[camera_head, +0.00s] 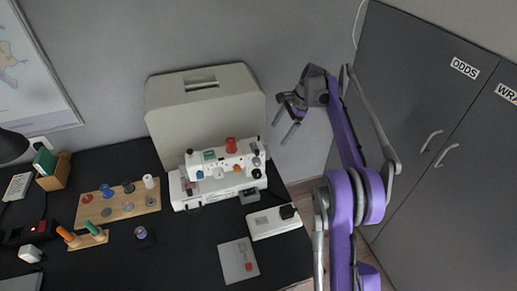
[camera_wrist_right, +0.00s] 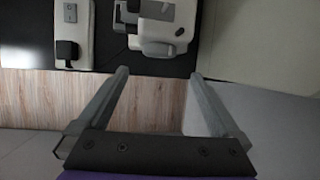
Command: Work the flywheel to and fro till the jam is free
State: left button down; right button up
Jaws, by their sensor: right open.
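A white sewing machine (camera_head: 222,168) stands on the black desk in front of its pale case. Its flywheel (camera_head: 257,162) is at the machine's right end. The machine's end also shows at the top of the right wrist view (camera_wrist_right: 160,32), just beyond my fingertips. My right gripper (camera_head: 281,128) is open and empty, to the right of and above the flywheel and apart from it. In the right wrist view the gripper (camera_wrist_right: 157,74) has its two fingers wide apart with only floor between them. My left gripper is not in view.
The pale case (camera_head: 205,100) stands behind the machine. A white foot pedal (camera_head: 272,224) and a grey card (camera_head: 238,262) lie in front. A wooden spool board (camera_head: 118,208) is at left. Grey cupboards (camera_head: 420,110) stand at right, past a gap of wooden floor (camera_wrist_right: 90,100).

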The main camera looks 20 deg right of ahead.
aim_at(269, 149)
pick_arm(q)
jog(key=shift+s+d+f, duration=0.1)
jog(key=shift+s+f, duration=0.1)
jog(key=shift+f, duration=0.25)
pick_arm(e)
jog(key=x, duration=1)
jog(key=shift+s+f, duration=0.1)
jog(key=shift+d, duration=0.1)
jog(key=c, duration=1.2)
pick_arm(q)
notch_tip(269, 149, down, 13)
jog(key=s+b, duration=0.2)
jog(key=b, duration=1)
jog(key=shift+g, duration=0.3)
pick_arm(e)
jog(key=n+t, duration=0.1)
jog(key=t, duration=0.4)
jog(key=f+n+t+y, duration=0.1)
jog(key=n+t, duration=0.1)
jog(key=t, duration=0.4)
jog(key=s+f+n+t, duration=0.1)
jog(key=n+t, duration=0.1)
jog(key=t, duration=0.4)
jog(key=shift+s+y, duration=0.15)
jog(key=shift+y, duration=0.25)
jog(key=shift+c, duration=0.2)
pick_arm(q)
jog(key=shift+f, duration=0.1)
pick_arm(e)
jog(key=shift+y, duration=0.3)
